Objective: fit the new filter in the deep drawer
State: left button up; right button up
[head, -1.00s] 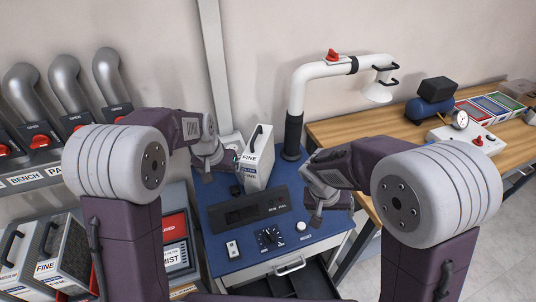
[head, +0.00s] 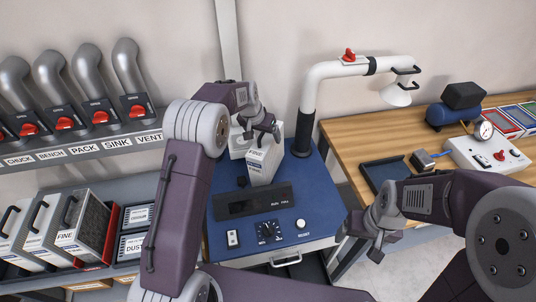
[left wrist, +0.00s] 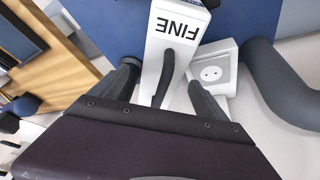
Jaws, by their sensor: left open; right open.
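A white filter box marked FINE (head: 263,166) stands on the blue-topped unit (head: 322,200), towards its back. It also shows in the left wrist view (left wrist: 175,25), with a dark handle on it. My left gripper (head: 262,134) is open just above the box. In the left wrist view its fingers (left wrist: 165,84) are on either side of the handle, apart from it. My right gripper (head: 368,242) is open and empty, right of the unit. A drawer front with a pale handle (head: 286,259) shows below the unit's top. What lies under it is dark and mostly hidden.
More filters (head: 85,222) stand on the left shelf, below a row of grey ducts with red levers (head: 64,123). A white pipe arm (head: 330,70) rises behind the unit. A wooden bench (head: 350,150) at the right carries a tray, a compressor and a gauge box.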

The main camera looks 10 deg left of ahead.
aim_at(265, 137)
pick_arm(q)
jog(key=x, duration=0.3)
jog(key=shift+w+a+f+p, duration=0.15)
jog(key=shift+w+f+p, duration=0.05)
jog(key=shift+f+p, duration=0.15)
jog(key=c, duration=0.8)
jog(key=shift+r, duration=0.1)
grip_shut()
jog(key=shift+r, duration=0.1)
